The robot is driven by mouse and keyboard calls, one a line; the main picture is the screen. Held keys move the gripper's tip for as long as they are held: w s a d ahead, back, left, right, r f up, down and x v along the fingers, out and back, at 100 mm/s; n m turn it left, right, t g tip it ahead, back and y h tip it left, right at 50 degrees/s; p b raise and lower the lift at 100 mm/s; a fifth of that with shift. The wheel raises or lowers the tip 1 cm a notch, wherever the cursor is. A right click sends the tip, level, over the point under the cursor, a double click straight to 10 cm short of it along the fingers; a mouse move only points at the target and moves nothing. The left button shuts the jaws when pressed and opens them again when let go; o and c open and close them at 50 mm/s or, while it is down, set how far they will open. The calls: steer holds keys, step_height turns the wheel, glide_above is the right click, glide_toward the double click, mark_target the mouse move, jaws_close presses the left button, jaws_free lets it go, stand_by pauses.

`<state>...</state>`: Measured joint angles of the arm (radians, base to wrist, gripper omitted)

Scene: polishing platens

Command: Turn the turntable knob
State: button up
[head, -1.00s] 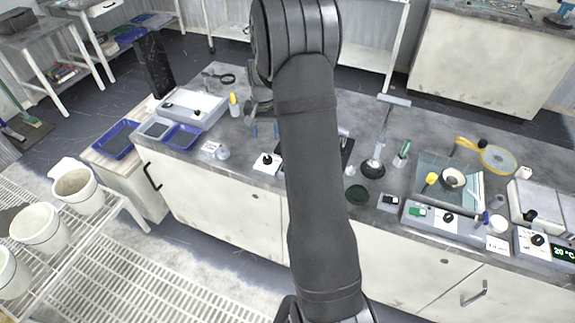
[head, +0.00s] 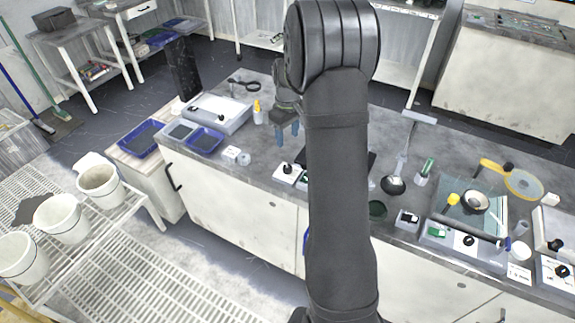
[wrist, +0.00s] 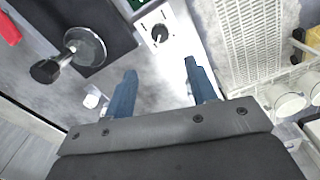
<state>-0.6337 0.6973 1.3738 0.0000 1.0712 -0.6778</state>
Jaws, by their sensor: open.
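A small white box with a black knob (head: 288,168) sits near the front edge of the bench, left of my arm in the head view. The knob also shows near the top of the wrist view (wrist: 160,33). My gripper (head: 287,134) is above the bench, just behind this box in the head view. Its blue fingers are apart and empty in the wrist view (wrist: 162,86), with the knob beyond the gap and not between them. A dark flat plate (wrist: 95,30) lies beside the box; my arm covers most of it in the head view.
A glass-like disc with a black handle (wrist: 85,45) is on or over the dark plate. A grey tray unit (head: 217,113) and blue trays (head: 205,140) stand left. Other knobbed boxes (head: 462,240) and a pan (head: 393,184) stand right. Bare bench lies around my gripper.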

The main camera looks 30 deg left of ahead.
mark_target(288, 167)
step_height(288, 167, down, 14)
steer(key=shift+r, duration=0.1)
stand_by(0.4)
steer(key=c, duration=1)
